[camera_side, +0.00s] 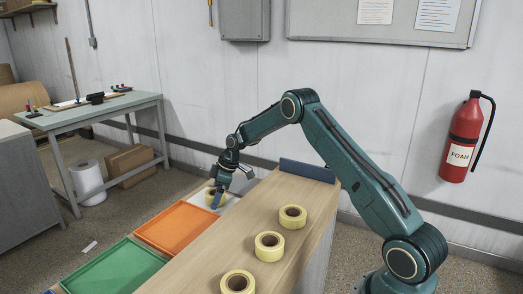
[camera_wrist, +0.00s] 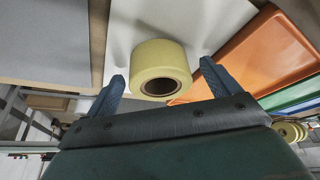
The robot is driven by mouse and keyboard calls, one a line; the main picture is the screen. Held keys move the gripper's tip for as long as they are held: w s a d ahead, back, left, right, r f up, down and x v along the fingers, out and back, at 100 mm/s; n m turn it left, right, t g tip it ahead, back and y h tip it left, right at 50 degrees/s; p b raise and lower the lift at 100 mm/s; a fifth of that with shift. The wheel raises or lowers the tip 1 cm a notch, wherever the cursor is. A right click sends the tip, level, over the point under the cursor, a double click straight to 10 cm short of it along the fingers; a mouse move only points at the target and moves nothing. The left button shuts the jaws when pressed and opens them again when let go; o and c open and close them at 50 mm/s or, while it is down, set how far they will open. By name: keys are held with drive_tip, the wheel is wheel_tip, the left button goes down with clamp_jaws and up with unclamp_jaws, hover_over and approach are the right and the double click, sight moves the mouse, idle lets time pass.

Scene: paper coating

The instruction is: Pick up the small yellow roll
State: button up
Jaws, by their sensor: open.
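A small yellow roll (camera_wrist: 161,66) shows in the wrist view between and just beyond the fingertips of my gripper (camera_wrist: 161,74), which is open and empty. Its dark core faces my gripper. In the side view this roll (camera_side: 213,196) is on a white surface at the far end of the bench, partly hidden by my gripper (camera_side: 218,198). I cannot tell whether the fingers touch it. Three more yellow rolls stand in a row on the wooden counter: a far one (camera_side: 292,216), a middle one (camera_side: 269,245) and a near one (camera_side: 238,283).
An orange tray (camera_side: 180,228) and a green tray (camera_side: 115,268) lie left of the wooden counter (camera_side: 205,262). The orange tray is close beside the roll. A blue upright panel (camera_side: 306,170) edges the counter's far end. A fire extinguisher (camera_side: 463,140) hangs on the wall.

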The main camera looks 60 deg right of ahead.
idle(0.3)
drive_tip(key=c, duration=1.1)
wheel_tip(320, 180, up, 20)
idle(0.7)
